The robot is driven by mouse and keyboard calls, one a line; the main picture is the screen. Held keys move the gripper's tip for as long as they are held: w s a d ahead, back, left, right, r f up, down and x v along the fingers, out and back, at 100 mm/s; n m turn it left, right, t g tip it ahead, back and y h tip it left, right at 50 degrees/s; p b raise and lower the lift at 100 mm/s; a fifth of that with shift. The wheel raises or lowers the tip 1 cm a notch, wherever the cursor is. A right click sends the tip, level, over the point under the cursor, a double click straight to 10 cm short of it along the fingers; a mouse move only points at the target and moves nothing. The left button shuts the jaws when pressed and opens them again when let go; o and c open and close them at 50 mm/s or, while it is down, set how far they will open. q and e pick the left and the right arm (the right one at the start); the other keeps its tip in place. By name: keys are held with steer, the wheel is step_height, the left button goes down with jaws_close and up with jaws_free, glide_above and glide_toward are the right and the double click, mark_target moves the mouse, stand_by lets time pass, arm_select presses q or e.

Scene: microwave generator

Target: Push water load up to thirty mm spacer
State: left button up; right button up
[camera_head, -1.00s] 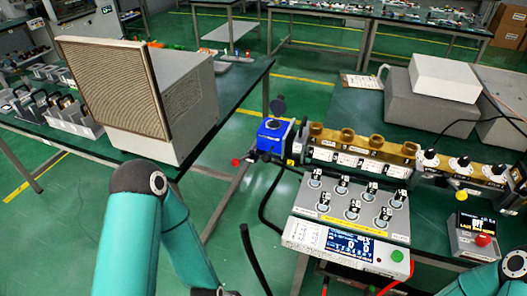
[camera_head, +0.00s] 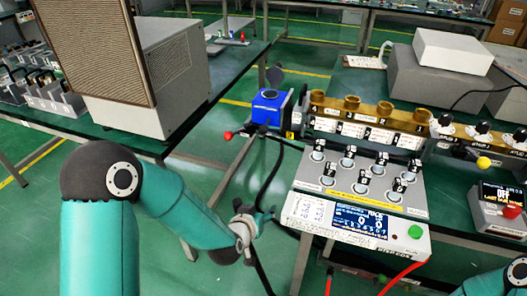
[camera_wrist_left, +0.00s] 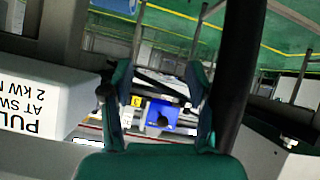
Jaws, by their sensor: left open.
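The water load, a blue box with a round top opening (camera_head: 267,106), sits at the left end of the brass waveguide row (camera_head: 368,112). A dark flange and a yellow tag lie between them; I cannot tell which part is the thirty mm spacer or whether they touch. My left gripper (camera_head: 262,214) is below and in front of the water load, apart from it, and small in the head view. In the left wrist view its two fingers are spread and empty, with the blue water load (camera_wrist_left: 161,116) showing between them, farther off. My right gripper is not in view.
A red-knobbed rod (camera_head: 228,135) sticks out left of the water load. A black hose hangs below it. A large grey cabinet (camera_head: 180,75) is on the left table. Open floor lies between the tables.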

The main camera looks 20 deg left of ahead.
arm_select(q)
steer(key=w+a+r+t+y+b, duration=0.2)
steer(key=w+r+t+b, duration=0.2)
steer(key=r, duration=0.2)
steer(key=n+t+y+b, duration=0.2)
steer(key=b, duration=0.1)
glide_toward(262, 133)
steer(key=w, duration=0.4)
steer(key=w+a+p, duration=0.1)
steer(key=w, duration=0.2)
steer(key=w+a, duration=0.1)
steer(key=w, duration=0.3)
steer(key=shift+w+f, duration=0.2)
steer(key=shift+w, duration=0.15)
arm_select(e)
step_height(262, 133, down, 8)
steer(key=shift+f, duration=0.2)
arm_select(q)
jaws_close()
steer(key=shift+a, duration=0.1)
